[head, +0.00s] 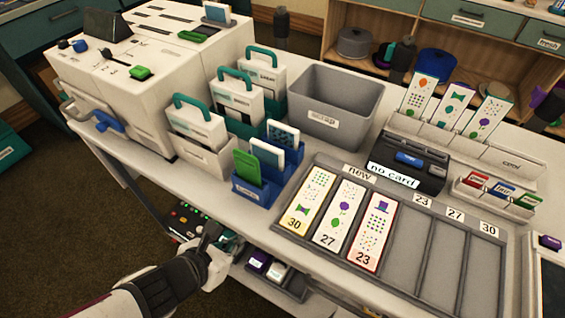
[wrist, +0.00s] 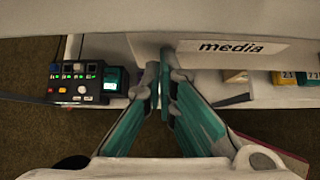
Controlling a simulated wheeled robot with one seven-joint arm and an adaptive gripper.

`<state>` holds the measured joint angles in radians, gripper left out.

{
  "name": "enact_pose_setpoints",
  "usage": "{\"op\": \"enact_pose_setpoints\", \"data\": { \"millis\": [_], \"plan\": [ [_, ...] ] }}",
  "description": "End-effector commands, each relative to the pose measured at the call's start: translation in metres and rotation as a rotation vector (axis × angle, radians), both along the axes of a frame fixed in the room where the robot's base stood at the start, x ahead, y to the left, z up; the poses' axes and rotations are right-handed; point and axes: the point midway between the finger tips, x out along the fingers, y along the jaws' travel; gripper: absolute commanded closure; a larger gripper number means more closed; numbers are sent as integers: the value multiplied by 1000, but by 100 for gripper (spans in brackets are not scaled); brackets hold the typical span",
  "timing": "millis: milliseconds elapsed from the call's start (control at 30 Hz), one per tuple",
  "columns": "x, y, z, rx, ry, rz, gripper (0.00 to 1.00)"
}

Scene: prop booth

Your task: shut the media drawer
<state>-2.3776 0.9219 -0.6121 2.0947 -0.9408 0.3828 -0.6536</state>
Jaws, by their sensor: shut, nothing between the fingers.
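The media drawer (wrist: 245,47) shows in the wrist view as a pale front with a "media" label, below the counter edge. I cannot tell how far it stands out. In the head view its front is hidden under the counter. My gripper (wrist: 164,72) is shut and empty, its teal fingertips together at the lower left part of the drawer front. I cannot tell whether they touch it. In the head view my gripper (head: 222,240) is low in front of the counter's near edge, partly hidden by my wrist.
A dark control box (wrist: 85,82) with lit buttons is left of my fingers, below the counter. Lower right is a dark tray (head: 292,288) with small items. On the counter (head: 305,240) stand a white machine (head: 145,85), a grey bin (head: 335,110) and a card rack (head: 407,245).

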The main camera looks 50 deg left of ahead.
Motion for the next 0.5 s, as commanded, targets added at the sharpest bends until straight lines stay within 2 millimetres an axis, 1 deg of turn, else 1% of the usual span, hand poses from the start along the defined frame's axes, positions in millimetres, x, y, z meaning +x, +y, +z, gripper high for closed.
{"op": "enact_pose_setpoints", "data": {
  "millis": [33,300,433,500],
  "plan": [
    [4,1,1,2,-5,-4,100],
    [6,2,2,3,-7,-7,100],
    [4,1,5,4,-8,-8,100],
    [0,0,9,4,-7,-7,100]
  ]
}}
